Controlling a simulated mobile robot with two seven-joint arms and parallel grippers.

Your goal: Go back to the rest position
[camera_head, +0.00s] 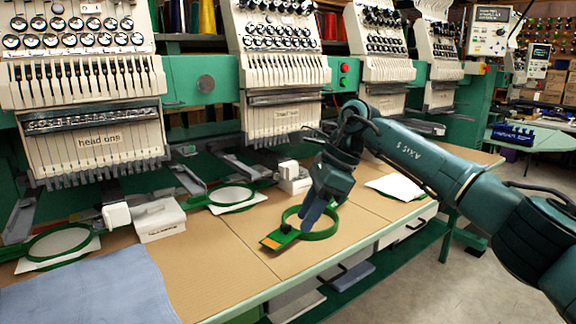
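My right arm reaches in from the right edge. I cannot tell whether the fingertips touch the hoop or whether the fingers are open or shut. The hoop lies on the brown tabletop near its front edge, with a black knob and an orange mark on its bracket. My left gripper is not in view.
A multi-head embroidery machine (285,70) stands along the table's back. More hoops (60,243) sit under its heads. A white box (158,219), a blue cloth (90,290) and a white sheet (396,186) lie on the table (215,265). Open floor (440,290) is at front right.

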